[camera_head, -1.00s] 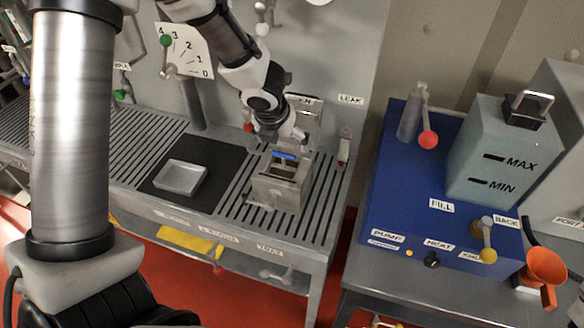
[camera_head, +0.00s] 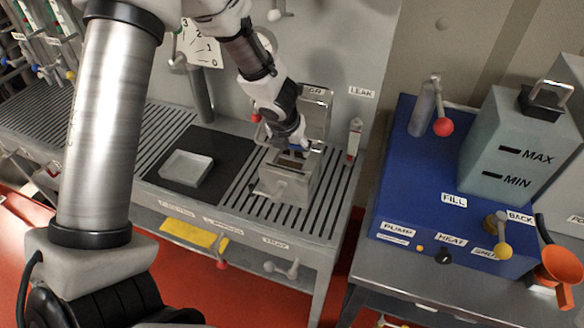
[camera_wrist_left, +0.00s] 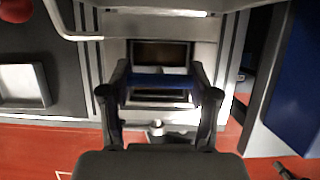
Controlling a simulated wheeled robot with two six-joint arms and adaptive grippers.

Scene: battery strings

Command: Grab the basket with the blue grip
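The blue grip (camera_wrist_left: 160,81) is a horizontal bar in the left wrist view, above the opening of a grey metal box (camera_head: 285,187). The basket under the grip is mostly hidden inside the box. My left gripper (camera_head: 293,143) is over the box top in the head view, pointing down and covering most of the grip. In the left wrist view my left gripper (camera_wrist_left: 160,73) has its two fingers wide apart, one at each end of the blue grip. I cannot tell whether they touch it. My right gripper is not in view.
A raised lid (camera_head: 314,112) stands behind the box. A shallow grey tray (camera_head: 186,168) sits on a dark mat to its left. A red-and-white upright piece (camera_head: 354,140) stands to its right. A blue unit (camera_head: 412,190) with a grey tank (camera_head: 507,150) is further right.

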